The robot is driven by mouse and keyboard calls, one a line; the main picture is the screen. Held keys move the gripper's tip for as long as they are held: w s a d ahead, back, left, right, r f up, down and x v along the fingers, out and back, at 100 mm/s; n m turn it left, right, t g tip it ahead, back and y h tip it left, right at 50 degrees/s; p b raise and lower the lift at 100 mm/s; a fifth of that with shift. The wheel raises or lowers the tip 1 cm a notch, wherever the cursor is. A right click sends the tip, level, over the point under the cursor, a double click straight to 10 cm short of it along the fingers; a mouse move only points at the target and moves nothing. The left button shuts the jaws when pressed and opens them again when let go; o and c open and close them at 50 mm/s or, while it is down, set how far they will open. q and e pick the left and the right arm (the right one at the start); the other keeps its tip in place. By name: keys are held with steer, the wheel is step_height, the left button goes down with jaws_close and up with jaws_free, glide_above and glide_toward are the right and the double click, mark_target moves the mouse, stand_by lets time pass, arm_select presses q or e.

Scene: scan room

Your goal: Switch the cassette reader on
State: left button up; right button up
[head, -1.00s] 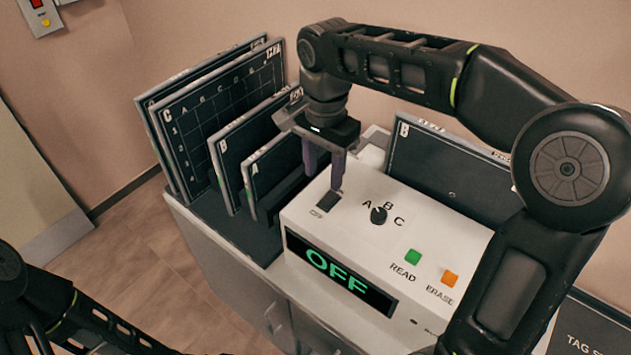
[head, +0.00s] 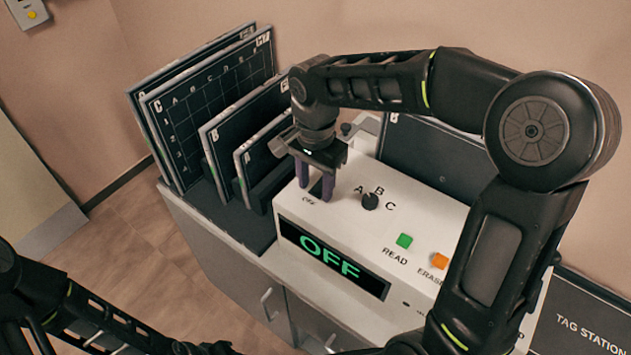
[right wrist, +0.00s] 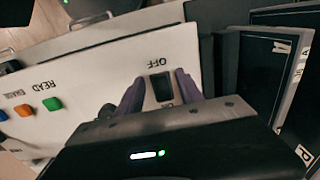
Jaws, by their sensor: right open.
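The cassette reader (head: 345,215) is a white box on a cabinet. Its front display (head: 332,258) reads OFF in green letters. My right gripper (head: 315,192) points down over the reader's left end, its two purple fingers apart. In the right wrist view the dark power rocker switch (right wrist: 161,87) sits between the open fingertips, with OFF printed beside it. I cannot tell whether the fingers touch the switch. In the head view the fingers partly hide it. My left arm (head: 70,310) shows at the lower left, but its gripper is out of the frame.
A black A/B/C knob (head: 370,202), a green READ button (head: 404,241) and an orange ERASE button (head: 440,260) are on the reader's top. Dark cassettes (head: 212,105) stand in a rack to the left. Another dark panel (head: 425,155) stands behind the reader.

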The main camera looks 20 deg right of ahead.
steer(key=shift+f, duration=0.15)
steer(key=shift+c, duration=0.4)
jaws_close()
